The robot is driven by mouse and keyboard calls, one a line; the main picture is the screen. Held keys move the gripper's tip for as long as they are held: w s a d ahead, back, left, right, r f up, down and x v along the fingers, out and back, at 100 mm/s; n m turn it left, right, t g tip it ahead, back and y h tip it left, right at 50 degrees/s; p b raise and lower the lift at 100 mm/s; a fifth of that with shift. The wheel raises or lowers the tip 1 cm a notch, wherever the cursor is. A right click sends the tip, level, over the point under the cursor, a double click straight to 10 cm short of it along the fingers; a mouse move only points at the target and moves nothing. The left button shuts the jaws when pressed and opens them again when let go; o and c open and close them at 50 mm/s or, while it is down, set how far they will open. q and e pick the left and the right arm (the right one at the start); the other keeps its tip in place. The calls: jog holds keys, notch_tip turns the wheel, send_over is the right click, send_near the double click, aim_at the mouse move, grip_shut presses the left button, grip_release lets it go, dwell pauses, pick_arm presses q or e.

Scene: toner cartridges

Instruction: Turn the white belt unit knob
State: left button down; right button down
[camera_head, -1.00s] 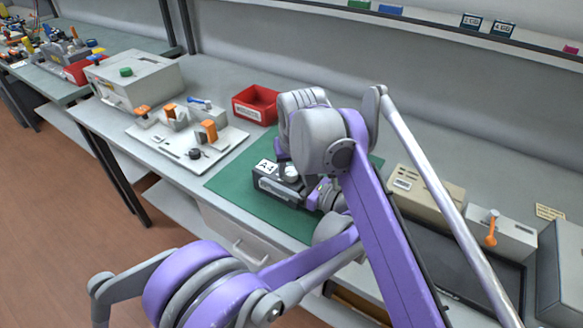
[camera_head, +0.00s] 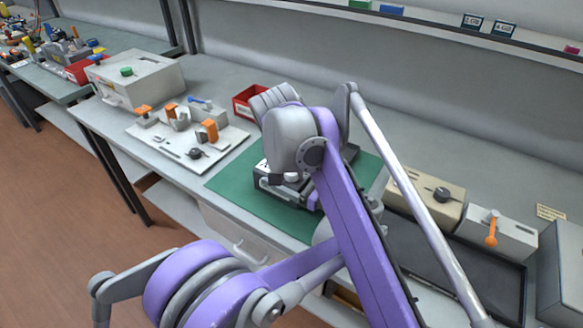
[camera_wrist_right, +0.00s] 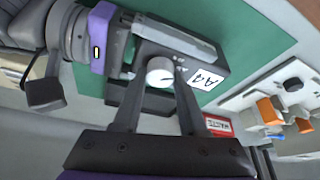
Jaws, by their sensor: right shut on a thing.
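The white knob (camera_wrist_right: 160,72) sits on a dark unit (camera_wrist_right: 205,68) with an A4 label; its dark pointer line shows. My right gripper (camera_wrist_right: 158,84) is shut on the knob, one finger at each side. In the head view the dark unit (camera_head: 268,187) lies on the green mat, and my right arm hides most of it and the knob. My left gripper (camera_wrist_right: 110,42), purple and dark, is at the unit's end in the wrist view; its fingertips are not clear. In the head view only a bit of it shows behind my right arm.
The green mat (camera_head: 232,184) has free room left of the unit. A red bin (camera_head: 246,104) stands behind, and a white plate with orange clamps (camera_head: 160,142) is at left. A beige box with a dark knob (camera_head: 426,190) and a dark tray (camera_head: 470,262) are at right.

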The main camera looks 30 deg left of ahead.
jog(key=shift+a+m+h, duration=0.1)
jog(key=shift+m+h, duration=0.3)
jog(key=shift+m, duration=0.7)
jog(key=shift+c, duration=2.2)
grip_release()
jog(key=v, duration=0.7)
jog(key=shift+s+r, duration=0.2)
jog(key=shift+r, duration=0.05)
